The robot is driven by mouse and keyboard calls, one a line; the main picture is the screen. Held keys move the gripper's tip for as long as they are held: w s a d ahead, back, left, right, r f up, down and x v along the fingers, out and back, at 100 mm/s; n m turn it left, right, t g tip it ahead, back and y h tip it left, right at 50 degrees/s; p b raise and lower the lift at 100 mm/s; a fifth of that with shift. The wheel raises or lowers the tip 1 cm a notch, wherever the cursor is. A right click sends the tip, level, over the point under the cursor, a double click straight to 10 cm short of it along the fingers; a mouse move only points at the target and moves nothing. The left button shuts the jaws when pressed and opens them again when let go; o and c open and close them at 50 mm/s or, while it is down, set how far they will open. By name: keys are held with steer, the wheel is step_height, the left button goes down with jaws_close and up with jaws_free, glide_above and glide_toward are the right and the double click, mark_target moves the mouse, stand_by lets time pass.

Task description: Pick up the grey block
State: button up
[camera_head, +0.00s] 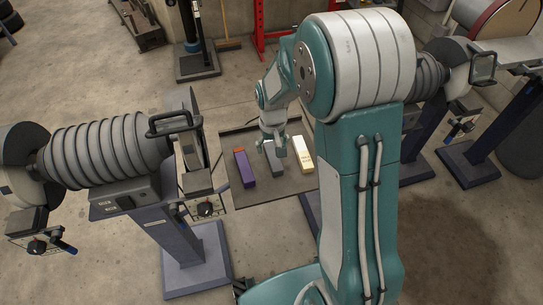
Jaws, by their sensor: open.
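The grey block (273,159) lies on a dark flat tray (268,194), between two other blocks. My gripper (273,149) is open and is right at the block's upper end, with fingers pointing down at it. Part of the block is hidden behind the fingers. I cannot tell whether the fingers touch it or stand on both sides of it.
A purple block (244,170) with an orange end lies left of the grey one. A white and yellow block (303,154) lies to the right. A large ribbed grey machine (110,150) on a blue-grey stand (180,240) is at the left. A black-based stand (197,66) is behind.

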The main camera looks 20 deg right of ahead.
mark_target(273, 157)
steer(key=f, duration=0.6)
steer(key=shift+w+d, duration=0.15)
steer(key=shift+d, duration=0.05)
jaws_close()
